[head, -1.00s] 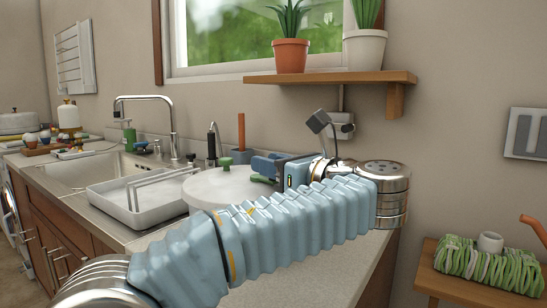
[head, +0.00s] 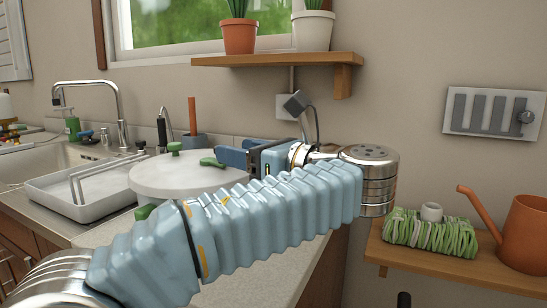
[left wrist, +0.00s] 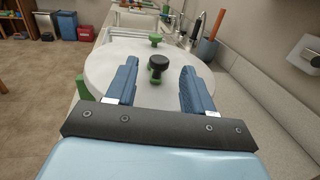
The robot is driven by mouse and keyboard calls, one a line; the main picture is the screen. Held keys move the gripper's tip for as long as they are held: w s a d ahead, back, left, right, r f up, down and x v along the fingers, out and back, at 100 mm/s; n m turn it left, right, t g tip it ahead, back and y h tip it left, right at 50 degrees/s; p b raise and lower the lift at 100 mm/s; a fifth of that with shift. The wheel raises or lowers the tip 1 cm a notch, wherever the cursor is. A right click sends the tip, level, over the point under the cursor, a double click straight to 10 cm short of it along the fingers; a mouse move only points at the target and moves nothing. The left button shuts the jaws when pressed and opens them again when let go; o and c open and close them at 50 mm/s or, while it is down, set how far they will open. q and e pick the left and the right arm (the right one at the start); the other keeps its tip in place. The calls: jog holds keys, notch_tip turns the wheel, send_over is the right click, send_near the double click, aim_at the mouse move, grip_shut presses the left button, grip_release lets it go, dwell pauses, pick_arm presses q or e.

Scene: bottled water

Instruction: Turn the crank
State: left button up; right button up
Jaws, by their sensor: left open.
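A round white drum with a flat top (head: 165,182) stands on the counter, seen in the head view. A green knob (head: 174,147) and a green lever-like handle (head: 212,162) are on its top; I take these as the crank parts. In the left wrist view the white top (left wrist: 112,72) shows a black knob (left wrist: 157,63) on a green base and a green knob (left wrist: 155,39) beyond it. My left gripper (head: 232,157) is open and empty. In the left wrist view its blue fingers (left wrist: 157,85) are apart, with the black knob between and ahead of them. My right gripper is not in view.
A white dish rack (head: 75,190) and the sink with a faucet (head: 118,110) are left of the drum. A wooden shelf (head: 275,62) with potted plants hangs above. A lower shelf at right holds green rope (head: 430,233) and an orange watering can (head: 525,235).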

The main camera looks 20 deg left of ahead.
pick_arm(q)
jog(key=v, duration=0.8)
jog(key=shift+d+b, duration=0.15)
jog(key=shift+b, duration=0.3)
